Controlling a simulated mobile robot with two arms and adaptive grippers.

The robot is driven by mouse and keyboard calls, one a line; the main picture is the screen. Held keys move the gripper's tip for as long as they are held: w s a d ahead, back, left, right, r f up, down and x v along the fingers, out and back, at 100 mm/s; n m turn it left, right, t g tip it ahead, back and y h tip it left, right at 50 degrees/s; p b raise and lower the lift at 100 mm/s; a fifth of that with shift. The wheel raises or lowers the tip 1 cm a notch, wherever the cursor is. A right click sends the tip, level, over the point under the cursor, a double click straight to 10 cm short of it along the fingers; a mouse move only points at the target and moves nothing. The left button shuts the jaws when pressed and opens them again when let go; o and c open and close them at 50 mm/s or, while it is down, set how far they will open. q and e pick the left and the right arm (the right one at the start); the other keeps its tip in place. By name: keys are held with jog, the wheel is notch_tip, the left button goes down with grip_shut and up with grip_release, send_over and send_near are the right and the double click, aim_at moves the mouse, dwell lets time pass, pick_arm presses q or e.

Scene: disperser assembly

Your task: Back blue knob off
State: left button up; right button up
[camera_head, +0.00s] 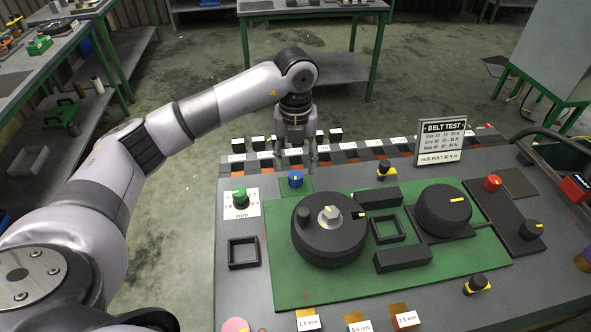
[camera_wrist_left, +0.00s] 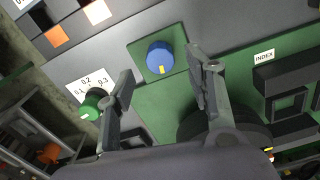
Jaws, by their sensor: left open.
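The blue knob (camera_head: 295,179) sits on the green board's back left corner. It has a yellow mark on its rim. In the left wrist view the blue knob (camera_wrist_left: 160,57) stands on a green square, with its yellow mark toward the gripper. My left gripper (camera_head: 296,163) points down just behind and above the knob in the head view. In the left wrist view the left gripper (camera_wrist_left: 160,82) is open, with its fingers apart on either side and the knob between and beyond their tips. Nothing is held. My right gripper is not in view.
A green knob (camera_head: 240,198) on a white scale is left of the board. A large black pulley (camera_head: 330,230) with a hex nut stands in front. A row of small labelled blocks (camera_head: 283,156) lines the back edge. A belt test sign (camera_head: 440,141) stands at right.

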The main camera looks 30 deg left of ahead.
aim_at(295, 175)
pick_arm(q)
notch_tip(295, 175, up, 8)
jog(key=shift+f, duration=0.15)
dwell(0.6)
